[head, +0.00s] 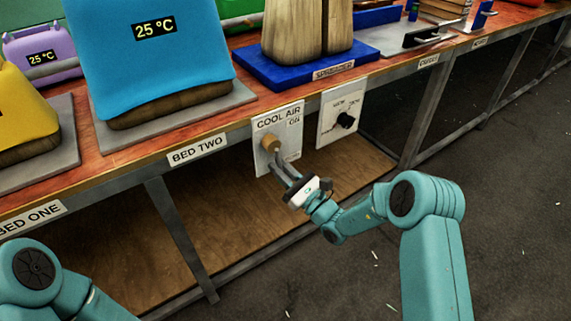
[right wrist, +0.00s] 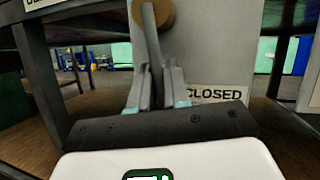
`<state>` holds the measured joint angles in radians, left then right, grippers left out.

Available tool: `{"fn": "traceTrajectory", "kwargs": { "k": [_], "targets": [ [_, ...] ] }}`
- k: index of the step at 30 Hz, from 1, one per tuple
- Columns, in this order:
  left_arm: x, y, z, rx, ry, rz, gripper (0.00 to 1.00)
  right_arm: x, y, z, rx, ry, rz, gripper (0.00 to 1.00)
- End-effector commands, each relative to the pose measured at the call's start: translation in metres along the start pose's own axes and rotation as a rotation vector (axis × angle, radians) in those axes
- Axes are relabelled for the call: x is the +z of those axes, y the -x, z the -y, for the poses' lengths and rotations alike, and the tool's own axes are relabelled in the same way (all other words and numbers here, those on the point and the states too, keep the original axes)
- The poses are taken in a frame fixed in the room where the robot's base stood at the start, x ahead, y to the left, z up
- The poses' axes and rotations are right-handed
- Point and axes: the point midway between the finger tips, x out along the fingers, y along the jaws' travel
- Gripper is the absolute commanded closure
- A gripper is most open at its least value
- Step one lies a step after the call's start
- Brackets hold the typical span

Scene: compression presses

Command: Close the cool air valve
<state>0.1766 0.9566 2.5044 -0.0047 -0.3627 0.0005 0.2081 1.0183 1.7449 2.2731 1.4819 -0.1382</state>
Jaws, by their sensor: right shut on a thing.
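The cool air valve is on a white panel (head: 264,120) marked COOL AIR, fixed to the bench front. Its round brown hub (head: 271,143) also shows at the top of the right wrist view (right wrist: 166,13). A grey lever (right wrist: 151,42) runs from the hub down between my right fingers. A CLOSED label (right wrist: 213,93) is right of the lever in that view. My right gripper (head: 283,168) is shut on the lever, below the hub; it also shows in the right wrist view (right wrist: 156,88). My left arm shows at lower left, its gripper out of view.
A second panel with a black knob (head: 346,120) is just right of the valve. The bench edge (head: 130,165) is above, with the blue BED TWO press (head: 150,65) on it. A wooden shelf (head: 110,245) and metal legs (head: 180,240) lie below. The floor at right is open.

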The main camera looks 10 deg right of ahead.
Motion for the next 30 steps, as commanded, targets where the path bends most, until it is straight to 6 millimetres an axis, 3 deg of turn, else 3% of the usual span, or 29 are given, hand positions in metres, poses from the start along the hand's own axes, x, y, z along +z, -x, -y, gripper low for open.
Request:
{"fn": "traceTrajectory", "kwargs": {
  "k": [9, 26, 27, 28, 30],
  "targets": [
    [0.0005, 0.0046, -0.0019, 0.0, -0.001, 0.001, 0.32, -0.0005, -0.0018, -0.0096, -0.043, -0.111, 0.021, 1.0],
    [0.0005, 0.0051, -0.0021, 0.0, -0.001, 0.001, 0.32, -0.0002, -0.0025, -0.0122, -0.05, -0.135, 0.029, 1.0],
    [0.0005, 0.0051, -0.0021, 0.0, -0.001, 0.001, 0.32, -0.0002, -0.0025, -0.0123, -0.05, -0.135, 0.029, 0.74],
    [0.0005, 0.0051, -0.0021, 0.0, -0.001, 0.001, 0.32, -0.0002, -0.0025, -0.0122, -0.05, -0.135, 0.029, 0.64],
    [0.0005, 0.0051, -0.0021, 0.0, -0.001, 0.001, 0.32, -0.0002, -0.0024, -0.0119, -0.05, -0.134, 0.029, 0.62]
  ]
}}
